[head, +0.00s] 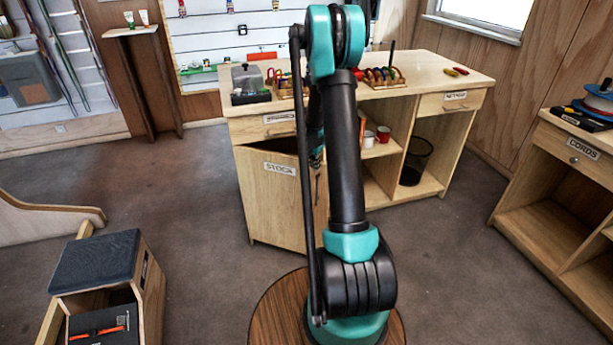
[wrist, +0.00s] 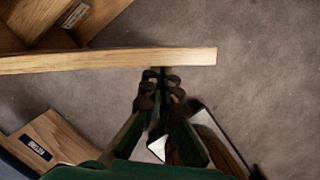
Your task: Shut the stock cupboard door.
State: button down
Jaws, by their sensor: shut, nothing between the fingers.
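The stock cupboard door (head: 268,205) is a pale wood panel with a STOCK label, at the front left of the wooden counter. It stands ajar, with a dark gap above its top edge. My arm hides its right part in the head view. In the wrist view the door's top edge (wrist: 110,59) runs across the picture from the left. My gripper (wrist: 160,73) is shut and empty, its fingertips right at the door's edge. I cannot tell whether they touch it. In the head view my gripper is mostly hidden behind my arm.
The counter (head: 440,70) has open shelves with a dark wire bin (head: 414,160) and carries gear on top. A CORDS cabinet (head: 560,165) stands at the right. A bench with a dark pad (head: 95,262) is at the lower left. The grey floor before the door is clear.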

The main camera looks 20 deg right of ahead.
jog(key=w+d, duration=0.7)
jog(key=w, duration=0.7)
jog(key=shift+d, duration=0.15)
